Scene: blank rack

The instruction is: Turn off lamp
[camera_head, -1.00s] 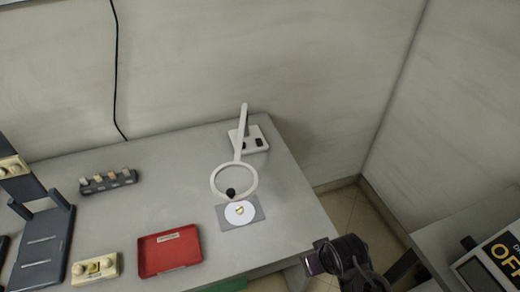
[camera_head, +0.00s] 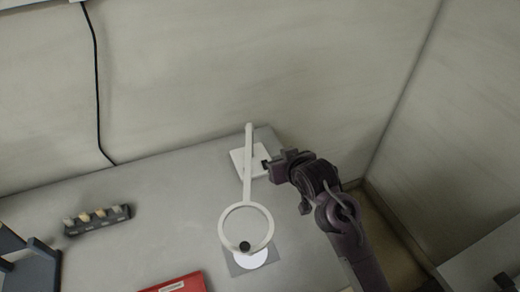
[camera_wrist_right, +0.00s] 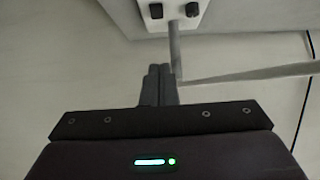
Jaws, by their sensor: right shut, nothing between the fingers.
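The white lamp (camera_head: 247,185) stands near the table's back edge, with a square base, a tilted stem and a ring head. Its base (camera_wrist_right: 172,24) shows at the top of the right wrist view, with two black switches (camera_wrist_right: 156,11) and (camera_wrist_right: 192,9). My right gripper (camera_head: 270,166) is shut and empty at the right side of the base. In the right wrist view its fingers (camera_wrist_right: 159,82) point toward the base and lie beside the stem; whether they touch a switch I cannot tell. My left gripper is out of view.
A grey mat with a white disc (camera_head: 252,259) lies below the ring. A red tray (camera_head: 182,284) is at the front edge, partly cut off. A dark rack with several pale pieces (camera_head: 97,219) stands left. A black cable (camera_head: 97,80) hangs on the wall. The table between rack and lamp is clear.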

